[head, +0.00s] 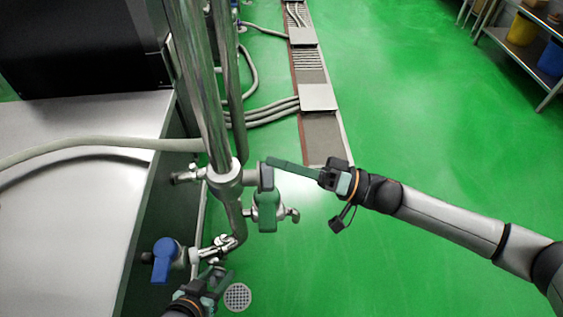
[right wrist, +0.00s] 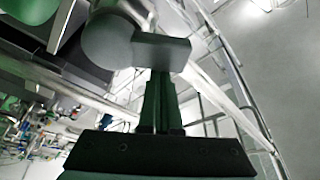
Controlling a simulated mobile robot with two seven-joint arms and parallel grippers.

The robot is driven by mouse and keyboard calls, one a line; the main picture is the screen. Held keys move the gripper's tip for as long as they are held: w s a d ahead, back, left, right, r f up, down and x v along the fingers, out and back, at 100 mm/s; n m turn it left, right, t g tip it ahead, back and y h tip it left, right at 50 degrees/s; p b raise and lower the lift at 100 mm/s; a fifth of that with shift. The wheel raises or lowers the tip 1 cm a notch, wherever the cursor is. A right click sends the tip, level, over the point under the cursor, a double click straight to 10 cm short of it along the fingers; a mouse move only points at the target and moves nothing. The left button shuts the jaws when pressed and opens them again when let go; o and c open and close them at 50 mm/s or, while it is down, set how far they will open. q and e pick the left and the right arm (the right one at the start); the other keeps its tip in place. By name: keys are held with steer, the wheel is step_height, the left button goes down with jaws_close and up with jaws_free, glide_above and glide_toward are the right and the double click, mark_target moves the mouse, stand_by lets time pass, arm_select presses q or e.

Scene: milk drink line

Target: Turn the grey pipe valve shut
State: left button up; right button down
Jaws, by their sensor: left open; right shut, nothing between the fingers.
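My left gripper (head: 217,285) is open, low beside the pipe's lower bend, partly cut off by the frame.
A blue-handled valve (head: 166,258) sits on the lower pipe branch, near my left gripper. A steel table (head: 70,235) with a beige hose (head: 100,146) stands to the left. A floor drain channel (head: 320,130) runs behind. Open green floor lies to the right.

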arm_select(q)
steer(key=shift+s+f, duration=0.1)
steer(key=shift+f, duration=0.05)
arm_select(e)
steer(key=shift+s+f+n, duration=0.15)
steer(key=shift+s+n, duration=0.05)
steer(key=shift+n, duration=0.2)
arm_select(q)
steer(key=shift+s+a+f+b, duration=0.25)
steer(key=shift+f+b, duration=0.55)
steer(key=shift+b, duration=0.25)
steer(key=shift+s+a+f+b, duration=0.2)
steer(key=shift+f+b, duration=0.55)
steer(key=shift+b, duration=0.25)
steer(key=shift+s+a+f+b, duration=0.15)
steer(key=shift+s+f+b, duration=0.1)
steer(key=shift+f+b, duration=0.7)
arm_select(e)
steer(key=shift+s+f+n+g+y, duration=0.35)
steer(key=shift+s+f+n+g, duration=0.45)
steer(key=shift+n, duration=1.35)
steer(key=shift+s+f+n+g+y, duration=0.4)
steer(key=shift+n+g, duration=0.65)
steer(key=shift+n, duration=1.15)
steer(key=shift+s+f+n+g+y, duration=0.25)
steer(key=shift+s+f+n+g, duration=0.5)
steer(key=shift+n, duration=1.4)
